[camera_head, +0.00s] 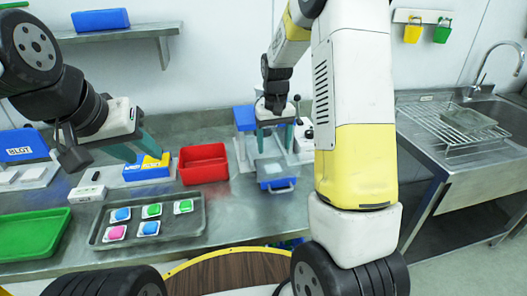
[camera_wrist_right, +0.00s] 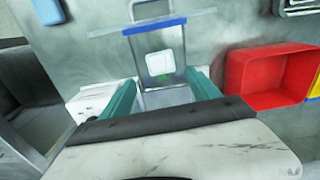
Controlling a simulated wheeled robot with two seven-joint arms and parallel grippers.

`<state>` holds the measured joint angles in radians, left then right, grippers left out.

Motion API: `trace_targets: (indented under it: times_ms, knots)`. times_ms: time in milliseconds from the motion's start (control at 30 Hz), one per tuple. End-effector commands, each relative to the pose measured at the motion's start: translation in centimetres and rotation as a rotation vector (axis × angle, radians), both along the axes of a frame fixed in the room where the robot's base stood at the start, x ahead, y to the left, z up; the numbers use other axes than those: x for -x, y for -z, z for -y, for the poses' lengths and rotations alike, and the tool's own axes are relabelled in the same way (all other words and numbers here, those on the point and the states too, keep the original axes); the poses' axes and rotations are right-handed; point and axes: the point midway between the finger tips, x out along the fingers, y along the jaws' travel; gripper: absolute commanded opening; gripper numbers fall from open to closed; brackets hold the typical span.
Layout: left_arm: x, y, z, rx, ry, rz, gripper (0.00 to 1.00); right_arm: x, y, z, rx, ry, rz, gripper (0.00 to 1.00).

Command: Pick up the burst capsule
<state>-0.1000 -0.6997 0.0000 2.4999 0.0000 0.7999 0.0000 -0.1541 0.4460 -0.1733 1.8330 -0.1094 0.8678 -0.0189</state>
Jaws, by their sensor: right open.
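A white square capsule (camera_wrist_right: 158,63) with a green smear at its lower edge lies in the pulled-out clear drawer (camera_wrist_right: 178,98) in the right wrist view. The drawer has a blue front edge and a handle; it also shows in the head view (camera_head: 277,184), where I cannot make out the capsule. My right gripper (camera_wrist_right: 162,78) is open and empty above the drawer, its teal fingers on either side of it. In the head view it is in front of the blue-topped machine (camera_head: 244,118). My left gripper (camera_head: 148,157) appears open and empty, above the bench at left.
A red bin (camera_head: 204,176) stands left of the drawer. A grey tray (camera_head: 178,236) holds several blue, green and pink capsules. A sink with a wire rack (camera_head: 455,128) is at right.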

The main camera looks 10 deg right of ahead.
Motion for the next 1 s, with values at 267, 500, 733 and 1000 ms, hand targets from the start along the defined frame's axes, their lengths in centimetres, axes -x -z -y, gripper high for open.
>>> trace_targets:
  times_ms: [267,500,733,1000]
  knots:
    - [0.0,0.0,0.0,0.0,0.0,0.0,0.36,0.0,2.9,0.0,0.003,-0.001,-0.006,0.71]
    - [0.0,0.0,0.0,0.0,0.0,0.0,0.36,0.3,6.4,-0.2,0.004,-0.002,-0.008,0.71]
    - [0.0,0.0,0.0,0.0,0.0,0.0,0.36,0.2,8.0,-0.2,0.002,-0.002,-0.004,0.71]
    - [0.0,0.0,0.0,0.0,0.0,0.0,0.36,0.2,8.0,-0.2,0.002,-0.001,-0.003,0.51]
